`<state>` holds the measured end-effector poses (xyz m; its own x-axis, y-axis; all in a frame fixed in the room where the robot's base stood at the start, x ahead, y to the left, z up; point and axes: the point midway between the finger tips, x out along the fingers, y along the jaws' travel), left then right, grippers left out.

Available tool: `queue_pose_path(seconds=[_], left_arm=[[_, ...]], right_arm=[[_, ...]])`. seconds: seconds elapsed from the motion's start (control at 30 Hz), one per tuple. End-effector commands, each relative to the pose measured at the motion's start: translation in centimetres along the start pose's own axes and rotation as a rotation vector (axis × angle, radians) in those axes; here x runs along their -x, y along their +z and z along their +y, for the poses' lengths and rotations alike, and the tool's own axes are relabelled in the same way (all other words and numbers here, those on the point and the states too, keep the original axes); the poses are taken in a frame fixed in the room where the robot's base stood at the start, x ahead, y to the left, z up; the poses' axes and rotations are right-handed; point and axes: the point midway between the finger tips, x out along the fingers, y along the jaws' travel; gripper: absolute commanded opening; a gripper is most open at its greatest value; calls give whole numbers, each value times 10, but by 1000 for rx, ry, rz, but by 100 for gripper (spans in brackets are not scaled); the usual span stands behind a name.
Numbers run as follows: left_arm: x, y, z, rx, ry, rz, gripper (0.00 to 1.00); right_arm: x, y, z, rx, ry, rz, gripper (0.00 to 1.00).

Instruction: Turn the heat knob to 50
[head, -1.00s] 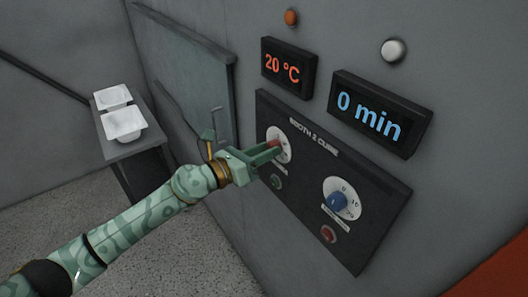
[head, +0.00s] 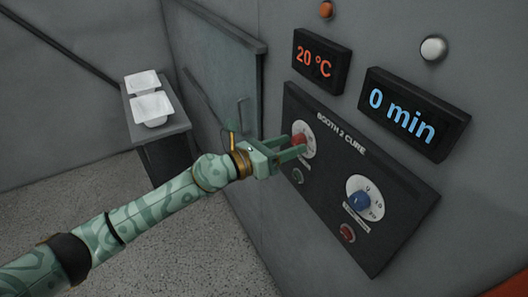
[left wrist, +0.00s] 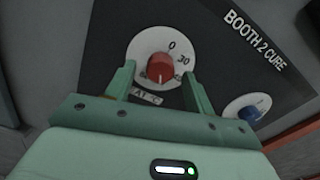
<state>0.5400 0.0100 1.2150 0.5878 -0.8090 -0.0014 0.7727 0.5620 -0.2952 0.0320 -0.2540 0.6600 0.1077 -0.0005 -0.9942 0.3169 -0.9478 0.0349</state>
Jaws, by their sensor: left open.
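The red heat knob (head: 299,140) sits on a white dial on the black "BOOTH 2 CURE" panel (head: 325,170). In the left wrist view the red knob (left wrist: 160,67) lies between and beyond the fingertips, with dial marks 0 and 30 legible and other marks partly hidden. My left gripper (head: 291,149) is open, its fingers pointing at the panel on either side of the knob; I cannot tell whether they touch it. In the left wrist view the gripper (left wrist: 158,88) has a wide gap. The temperature display (head: 313,61) reads 20 °C. My right gripper is not in view.
A blue knob (head: 359,201) on its own dial and a red button (head: 347,233) are lower right on the panel. A green button (head: 298,176) is below the heat dial. The timer display (head: 403,113) reads 0 min. A table (head: 162,133) with white shells stands left.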

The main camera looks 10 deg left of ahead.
Motion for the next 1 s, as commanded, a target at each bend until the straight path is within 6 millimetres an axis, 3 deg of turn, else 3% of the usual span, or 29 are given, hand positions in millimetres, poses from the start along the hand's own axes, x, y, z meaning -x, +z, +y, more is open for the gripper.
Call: queue_pose_path(seconds=[0.4,0.6,0.77,1.0], left_arm=[[103,-6,2,0,2,6,54],[141,-5,2,2,2,4,54],[154,-3,1,2,0,4,54],[156,-1,0,1,0,2,54]], right_arm=[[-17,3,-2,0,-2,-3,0],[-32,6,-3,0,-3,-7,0],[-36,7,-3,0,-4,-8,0],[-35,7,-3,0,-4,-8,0]])
